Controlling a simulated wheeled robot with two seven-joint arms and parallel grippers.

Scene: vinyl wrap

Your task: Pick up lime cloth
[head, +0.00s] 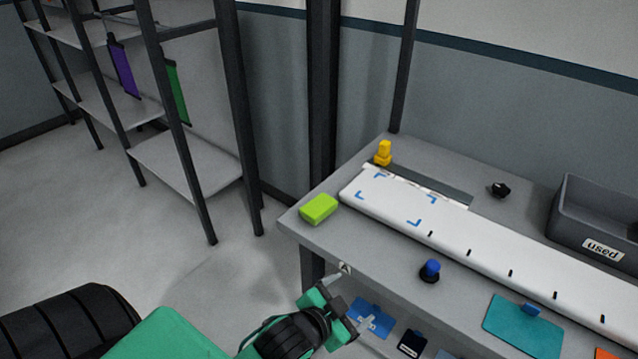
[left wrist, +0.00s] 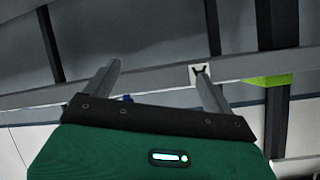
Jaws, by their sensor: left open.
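The lime cloth (head: 319,208) is a folded bright green block lying on the left end of the grey workbench (head: 310,231), beside the white board. My right gripper is in neither view.
A white board (head: 400,208) with blue corner marks lies along the bench. A yellow object (head: 383,152), a blue-topped knob (head: 430,270), a black knob (head: 500,189) and a grey bin (head: 590,225) marked "used" are on the bench. Shelving (head: 185,165) stands at the left.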

